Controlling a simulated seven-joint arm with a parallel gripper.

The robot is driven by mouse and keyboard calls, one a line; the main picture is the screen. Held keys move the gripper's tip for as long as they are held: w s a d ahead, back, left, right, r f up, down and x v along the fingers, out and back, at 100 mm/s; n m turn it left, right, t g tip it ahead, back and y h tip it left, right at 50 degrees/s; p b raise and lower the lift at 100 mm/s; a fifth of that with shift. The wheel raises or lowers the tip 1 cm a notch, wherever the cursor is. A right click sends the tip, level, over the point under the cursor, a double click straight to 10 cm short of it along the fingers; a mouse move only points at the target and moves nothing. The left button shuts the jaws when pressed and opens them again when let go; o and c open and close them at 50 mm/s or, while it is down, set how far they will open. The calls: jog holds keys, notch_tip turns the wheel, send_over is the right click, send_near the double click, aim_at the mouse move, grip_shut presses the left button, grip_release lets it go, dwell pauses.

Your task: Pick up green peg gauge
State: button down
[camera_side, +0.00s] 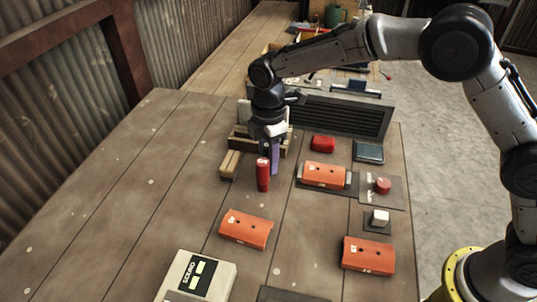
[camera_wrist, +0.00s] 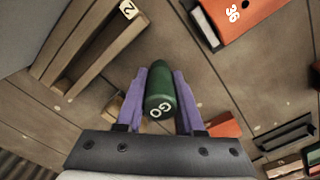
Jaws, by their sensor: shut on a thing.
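The green peg gauge (camera_wrist: 160,88) is a dark green cylinder with white GO lettering, seen in the wrist view. My gripper (camera_wrist: 166,72) is shut on it, with one purple finger along each side. In the side view, my gripper (camera_side: 274,158) points down over the table beside the wooden blocks. I cannot tell whether the gauge's lower end touches the table.
Wooden blocks (camera_side: 230,164) lie left of my gripper. An orange part (camera_side: 323,174) sits in a holder to the right, near a red button (camera_side: 382,186). More orange parts (camera_side: 245,229) and a beige box (camera_side: 197,277) lie nearer. The table's left side is clear.

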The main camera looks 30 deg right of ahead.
jog(key=shift+r, duration=0.1)
jog(key=shift+r, duration=0.5)
notch_tip(320, 180, up, 2)
jog(key=shift+r, duration=0.25)
jog(key=s+d+r, duration=0.6)
jog(key=s+r, duration=0.3)
jog(key=s, duration=0.3)
jog(key=shift+s+r, duration=0.2)
jog(key=shift+s, duration=0.1)
jog(key=shift+r, duration=1.75)
jog(key=shift+r, duration=0.1)
